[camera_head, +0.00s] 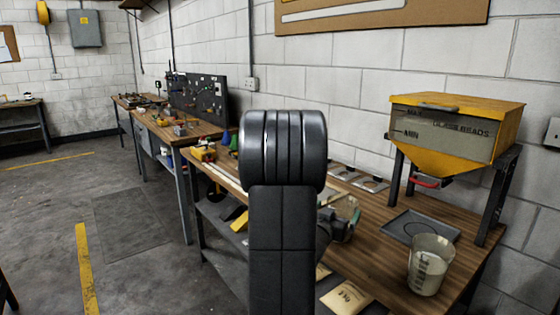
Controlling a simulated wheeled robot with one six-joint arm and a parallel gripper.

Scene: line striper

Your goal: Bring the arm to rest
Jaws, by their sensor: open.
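My arm stands upright in the middle of the head view, its thick black links hiding part of the workbench (387,268) behind it.
A yellow-topped glass bead hopper (445,143) stands on dark legs over a grey tray (420,227). A clear measuring cup (430,264) is near the bench's front edge. A tan packet (346,297) lies nearby. Open floor (135,240) is at left.

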